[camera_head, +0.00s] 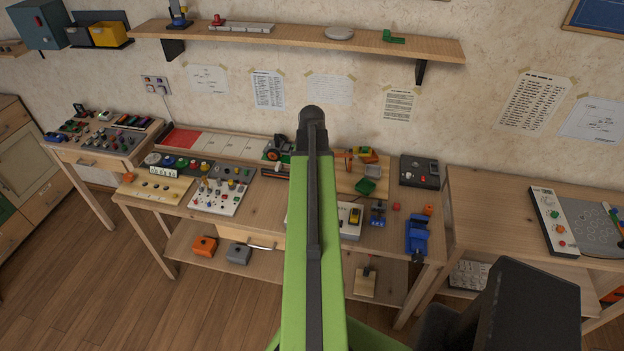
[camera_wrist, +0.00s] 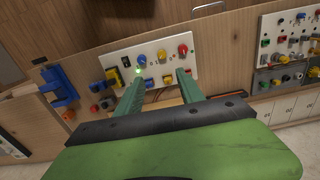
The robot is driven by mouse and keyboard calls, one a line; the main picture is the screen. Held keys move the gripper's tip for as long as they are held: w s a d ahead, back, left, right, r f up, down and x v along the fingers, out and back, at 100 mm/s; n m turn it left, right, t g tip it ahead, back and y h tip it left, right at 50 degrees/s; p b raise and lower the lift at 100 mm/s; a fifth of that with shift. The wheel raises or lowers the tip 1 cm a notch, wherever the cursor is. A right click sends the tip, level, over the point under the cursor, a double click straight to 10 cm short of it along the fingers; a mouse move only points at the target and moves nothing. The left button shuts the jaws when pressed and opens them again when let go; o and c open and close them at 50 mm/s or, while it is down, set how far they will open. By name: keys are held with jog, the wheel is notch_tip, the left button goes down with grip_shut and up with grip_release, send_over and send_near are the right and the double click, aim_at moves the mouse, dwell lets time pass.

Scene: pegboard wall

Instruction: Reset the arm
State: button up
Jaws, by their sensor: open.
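My green arm (camera_head: 302,220) reaches forward over the middle of the workbench in the head view. Its dark rounded end (camera_head: 312,118) stands in front of the wall, and my gripper cannot be made out there. In the wrist view my gripper (camera_wrist: 158,84) is open, with two green fingers apart and nothing held between them. The fingers overlap the lower part of a white panel (camera_wrist: 118,62) with coloured knobs and a lit green lamp. I cannot tell whether they touch it.
The workbench (camera_head: 270,228) carries several knob panels, small parts and a blue vise (camera_head: 416,235). A shelf (camera_head: 290,38) runs along the wall above. A second bench (camera_head: 490,205) stands at the right. Wooden floor (camera_head: 90,290) is clear at the left front.

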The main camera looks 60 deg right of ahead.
jog(key=shift+w, duration=0.1)
jog(key=w+a+f+n+b, duration=0.2)
jog(key=w+a+n, duration=0.4)
jog(key=w+a, duration=1.4)
jog(key=w+a+n, duration=0.2)
jog(key=a+n, duration=0.6)
jog(key=a, duration=2.3)
jog(key=shift+w+a+f+n+b, duration=0.15)
jog(key=shift+a+f+n+b, duration=0.15)
jog(key=shift+f+b, duration=0.1)
jog(key=shift+c, duration=1)
jog(key=shift+d, duration=0.1)
